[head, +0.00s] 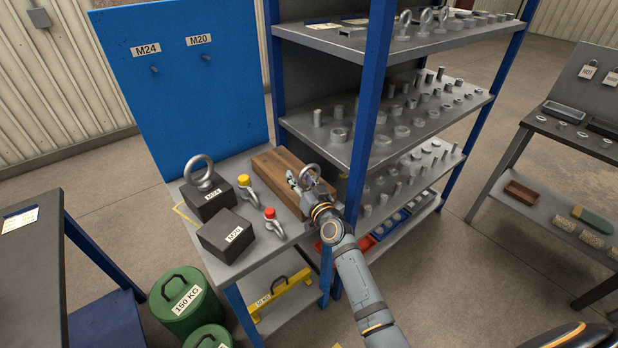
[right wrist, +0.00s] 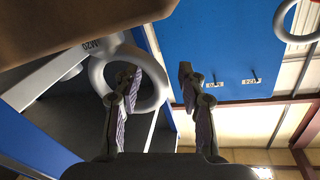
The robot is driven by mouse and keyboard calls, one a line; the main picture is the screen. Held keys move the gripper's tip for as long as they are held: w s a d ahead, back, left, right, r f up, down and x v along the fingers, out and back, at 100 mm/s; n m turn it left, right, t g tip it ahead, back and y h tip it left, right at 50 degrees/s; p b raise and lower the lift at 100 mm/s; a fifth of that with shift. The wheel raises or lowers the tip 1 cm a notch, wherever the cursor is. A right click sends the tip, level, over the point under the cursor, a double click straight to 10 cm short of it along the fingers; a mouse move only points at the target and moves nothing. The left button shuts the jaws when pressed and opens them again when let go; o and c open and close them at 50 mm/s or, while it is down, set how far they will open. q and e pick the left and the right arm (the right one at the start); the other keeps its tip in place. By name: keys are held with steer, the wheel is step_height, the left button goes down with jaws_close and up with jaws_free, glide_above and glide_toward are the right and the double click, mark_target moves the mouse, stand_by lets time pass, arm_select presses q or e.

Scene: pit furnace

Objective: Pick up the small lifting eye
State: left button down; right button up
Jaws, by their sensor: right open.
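The small lifting eye (head: 311,170) is a grey steel ring at the wooden block (head: 278,163) on the small table. In the right wrist view its ring (right wrist: 97,78) is large, next to an M20 marking. My right gripper (head: 303,186) is open beside the eye and partly hides it in the head view. In the right wrist view one finger of the gripper (right wrist: 158,72) overlaps the ring's opening; the other is clear of it. I cannot tell whether a finger touches it. A larger lifting eye (head: 204,171) stands on the black M24 block (head: 209,200). My left gripper is not in view.
A black block (head: 227,236) and two shackles, yellow-pinned (head: 246,188) and red-pinned (head: 272,222), share the table. A blue board (head: 185,85) with M24 and M20 pegs stands behind. A loaded shelf rack (head: 372,100) stands close right. Green weights (head: 182,303) stand below left.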

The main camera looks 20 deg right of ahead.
steer(key=shift+s+r, duration=0.1)
steer(key=shift+s, duration=0.05)
steer(key=shift+c, duration=1)
jaws_close()
